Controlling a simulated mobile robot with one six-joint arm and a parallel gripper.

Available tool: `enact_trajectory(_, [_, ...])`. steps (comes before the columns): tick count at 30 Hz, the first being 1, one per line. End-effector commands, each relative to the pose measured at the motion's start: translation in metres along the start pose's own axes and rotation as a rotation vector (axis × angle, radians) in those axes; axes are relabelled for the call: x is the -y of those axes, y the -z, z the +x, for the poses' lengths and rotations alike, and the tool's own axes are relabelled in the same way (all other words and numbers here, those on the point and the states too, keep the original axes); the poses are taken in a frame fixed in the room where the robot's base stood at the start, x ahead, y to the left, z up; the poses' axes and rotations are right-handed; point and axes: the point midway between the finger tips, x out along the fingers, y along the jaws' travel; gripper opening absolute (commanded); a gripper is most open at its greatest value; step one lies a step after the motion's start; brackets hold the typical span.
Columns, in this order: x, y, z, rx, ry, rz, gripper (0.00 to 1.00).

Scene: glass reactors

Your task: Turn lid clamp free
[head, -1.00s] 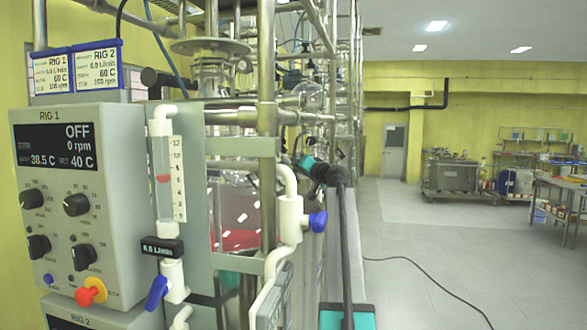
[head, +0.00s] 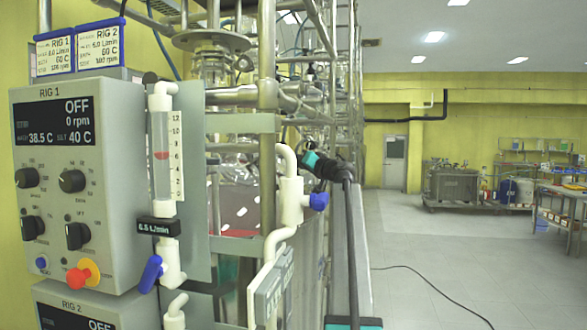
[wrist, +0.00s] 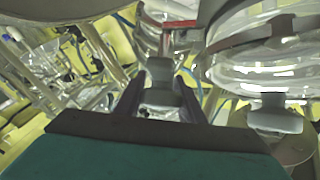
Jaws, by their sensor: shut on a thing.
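My gripper (wrist: 161,103) shows in the wrist view, its two dark fingers on either side of a grey block, which appears to be the lid clamp's handle (wrist: 160,72). It is shut on this block. A similar grey block (wrist: 274,118) sits to the right, below a clear glass vessel (wrist: 265,70) with a dark band across it. In the head view my arm reaches in behind the steel frame, and the fingertips and the held clamp are hidden there.
The RIG 1 control box (head: 78,185) stands at the left, reading OFF and 0 rpm. A flow meter (head: 162,155) and white pipework with a blue valve handle (head: 319,201) are close by. Steel posts (head: 267,120) crowd the rig. A cable (head: 425,278) lies on the open floor at the right.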

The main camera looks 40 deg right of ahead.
Motion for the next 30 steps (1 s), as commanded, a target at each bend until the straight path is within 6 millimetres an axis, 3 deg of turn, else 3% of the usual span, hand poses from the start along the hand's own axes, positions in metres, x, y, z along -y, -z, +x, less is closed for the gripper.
enact_trajectory(30, [0.007,-0.004,-0.002,0.001,0.180,-0.121,0.13])
